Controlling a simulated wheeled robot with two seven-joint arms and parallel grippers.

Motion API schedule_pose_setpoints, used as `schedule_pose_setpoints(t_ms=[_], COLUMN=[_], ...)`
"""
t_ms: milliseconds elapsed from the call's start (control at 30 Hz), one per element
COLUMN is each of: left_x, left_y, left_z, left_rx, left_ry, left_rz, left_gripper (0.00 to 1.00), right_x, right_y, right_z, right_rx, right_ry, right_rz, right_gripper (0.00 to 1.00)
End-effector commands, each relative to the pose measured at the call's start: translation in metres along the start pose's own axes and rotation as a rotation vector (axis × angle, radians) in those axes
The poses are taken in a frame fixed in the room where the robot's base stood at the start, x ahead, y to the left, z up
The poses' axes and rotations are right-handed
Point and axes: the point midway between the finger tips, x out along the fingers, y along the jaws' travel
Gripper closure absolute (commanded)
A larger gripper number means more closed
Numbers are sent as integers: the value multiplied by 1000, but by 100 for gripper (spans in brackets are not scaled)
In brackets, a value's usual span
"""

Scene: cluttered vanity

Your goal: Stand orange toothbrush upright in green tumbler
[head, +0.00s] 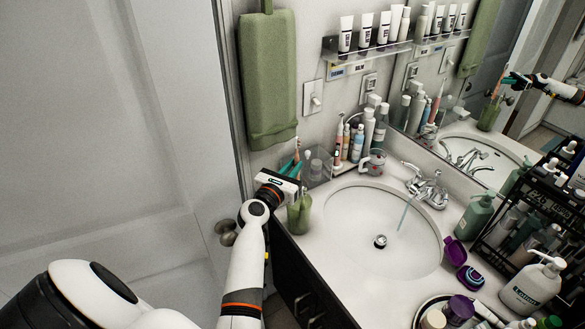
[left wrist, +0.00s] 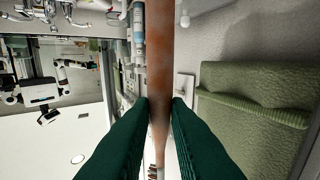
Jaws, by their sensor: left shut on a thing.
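The orange toothbrush (head: 297,148) is held roughly upright at the left end of the counter. My left gripper (head: 290,169) is shut on it with teal fingers. In the left wrist view the brush's orange-brown handle (left wrist: 160,60) runs between the fingertips (left wrist: 160,104). The green tumbler (head: 299,215) stands on the counter's left front edge, just below the gripper. The gripper body hides the brush's lower end, so I cannot tell whether it is inside the tumbler. My right gripper is not in view.
A clear box (head: 318,168) stands close behind the gripper, with bottles (head: 369,130) and a cup (head: 372,163) beyond. The sink (head: 385,250) is to the right. A green towel (head: 268,75) hangs above. A black rack (head: 530,215) and soap bottle (head: 474,217) crowd the right.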

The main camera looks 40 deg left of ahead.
Motion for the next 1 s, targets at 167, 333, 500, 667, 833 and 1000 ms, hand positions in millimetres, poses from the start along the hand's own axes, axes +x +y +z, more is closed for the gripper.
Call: schedule_pose_setpoints(t_ms=[167, 333, 500, 667, 833, 1000], left_x=[0, 0, 0, 0, 0, 0], left_y=[0, 0, 0, 0, 0, 0], left_z=[17, 30, 44, 56, 70, 84], left_rx=[0, 0, -1, -1, 0, -1], left_ry=[1, 0, 0, 1, 0, 1], left_rz=[0, 1, 1, 1, 1, 1], left_gripper=[100, 100, 100, 100, 100, 100], right_x=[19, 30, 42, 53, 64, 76], right_y=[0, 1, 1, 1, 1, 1], right_z=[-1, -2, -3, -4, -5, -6], right_rx=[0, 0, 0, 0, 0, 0], right_ry=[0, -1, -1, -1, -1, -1], right_rz=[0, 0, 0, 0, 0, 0], right_gripper=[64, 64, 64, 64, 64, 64])
